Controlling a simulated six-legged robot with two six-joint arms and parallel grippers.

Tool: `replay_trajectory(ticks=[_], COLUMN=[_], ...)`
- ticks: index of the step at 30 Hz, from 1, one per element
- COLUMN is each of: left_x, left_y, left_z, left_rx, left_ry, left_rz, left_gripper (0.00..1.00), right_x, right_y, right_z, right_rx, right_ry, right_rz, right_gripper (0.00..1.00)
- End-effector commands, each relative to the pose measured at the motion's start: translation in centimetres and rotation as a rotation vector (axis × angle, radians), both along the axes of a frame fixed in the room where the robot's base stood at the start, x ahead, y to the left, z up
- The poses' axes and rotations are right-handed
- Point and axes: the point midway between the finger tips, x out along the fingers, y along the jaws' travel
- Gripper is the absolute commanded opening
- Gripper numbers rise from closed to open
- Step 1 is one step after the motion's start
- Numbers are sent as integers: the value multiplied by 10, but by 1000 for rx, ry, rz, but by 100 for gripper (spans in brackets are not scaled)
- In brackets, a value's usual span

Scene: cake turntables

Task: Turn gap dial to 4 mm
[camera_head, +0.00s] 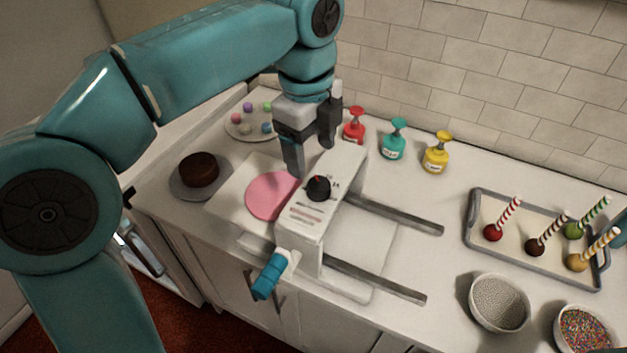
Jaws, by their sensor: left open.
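The gap dial (318,189) is a round black knob with a small red mark, on the top face of a white machine (314,231) with printed markings around it. My left gripper (309,160) is open and empty, pointing down just above and behind the dial, apart from it. Its fingers are spread, one to the left and one to the right. The red mark shows at the dial's upper edge, but the numbers are too small to read. My right gripper is not in view.
A pink disc (268,197) lies left of the machine, and a teal-handled crank (269,277) sticks out in front. Behind stand red (354,127), teal (393,143) and yellow (436,157) pump bottles. A cake (199,169) stands at left; a cake-pop tray (477,217) at right.

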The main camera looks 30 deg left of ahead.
Motion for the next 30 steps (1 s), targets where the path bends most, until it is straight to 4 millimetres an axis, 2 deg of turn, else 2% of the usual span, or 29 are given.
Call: replay_trajectory(ticks=[1,3,9,15,23,28,30], left_x=[1,2,6,9,10,10,10], left_y=[0,0,1,1,2,2,1], left_z=[-15,-31,-64,-77,-77,-77,-78], left_rx=[1,1,0,0,0,0,0], left_ry=[5,5,4,1,0,2,2], left_rz=[0,0,1,0,0,0,0], left_gripper=[70,70,70,70,70,15,14], right_x=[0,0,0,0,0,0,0], right_y=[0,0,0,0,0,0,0], right_z=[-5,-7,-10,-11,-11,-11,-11], right_rx=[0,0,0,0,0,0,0], right_ry=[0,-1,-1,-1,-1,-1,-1], right_rz=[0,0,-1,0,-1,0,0], right_gripper=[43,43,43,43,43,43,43])
